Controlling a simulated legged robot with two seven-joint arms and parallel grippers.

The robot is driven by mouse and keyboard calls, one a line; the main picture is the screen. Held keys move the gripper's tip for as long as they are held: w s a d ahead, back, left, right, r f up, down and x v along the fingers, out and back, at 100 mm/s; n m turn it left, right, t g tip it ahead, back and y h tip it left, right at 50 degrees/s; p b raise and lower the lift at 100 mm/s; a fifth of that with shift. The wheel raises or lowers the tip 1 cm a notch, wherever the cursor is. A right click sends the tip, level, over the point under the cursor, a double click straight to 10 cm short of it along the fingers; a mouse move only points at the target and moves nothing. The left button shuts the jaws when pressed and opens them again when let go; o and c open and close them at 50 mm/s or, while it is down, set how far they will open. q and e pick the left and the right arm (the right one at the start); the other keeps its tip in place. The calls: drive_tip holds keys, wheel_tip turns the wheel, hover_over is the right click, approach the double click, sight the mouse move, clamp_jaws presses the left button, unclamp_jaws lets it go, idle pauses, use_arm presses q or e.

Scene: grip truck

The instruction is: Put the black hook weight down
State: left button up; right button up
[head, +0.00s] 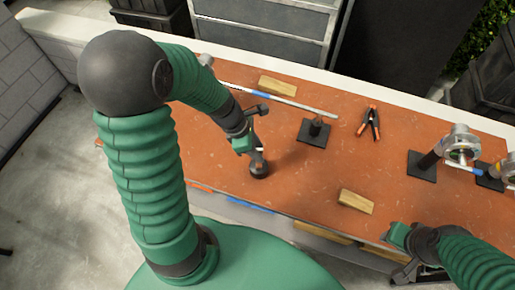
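The black hook weight (260,168) is a small dark round weight with a thin stem rising from it. It is upright, low over the near part of the orange-brown table top (300,180); I cannot tell whether its base touches the surface. My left gripper (256,139) is directly above it and appears shut on the stem, though the fingertips are small and partly hidden. My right gripper (399,252) is at the table's near edge at the lower right, apart from the weight; its fingers are too unclear to read.
A black stand (314,132), an orange-and-black clamp (370,123) and wooden blocks (278,86) (355,202) are on the table. A pale rod (290,102) lies at the back. Metal fittings on black bases (422,167) stand at the right. The surface right of the weight is clear.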

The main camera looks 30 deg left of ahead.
use_arm(q)
drive_tip(key=shift+a, duration=0.15)
drive_tip(key=shift+r, duration=0.2)
drive_tip(key=p+v, duration=0.2)
drive_tip(key=v, duration=1)
drive_tip(key=s+d+f+m+y, duration=0.1)
drive_tip(key=d+f+m, duration=0.2)
drive_tip(key=m, duration=0.9)
drive_tip(key=s+d+f+m+y, duration=0.1)
drive_tip(key=d+m, duration=0.4)
drive_tip(key=m, duration=0.8)
wheel_tip(320, 180, down, 3)
drive_tip(key=shift+d+r+y, duration=0.1)
drive_tip(key=shift+d+y, duration=0.1)
drive_tip(key=shift+y, duration=0.5)
drive_tip(key=shift+w+a, duration=0.1)
drive_tip(key=shift+a, duration=0.1)
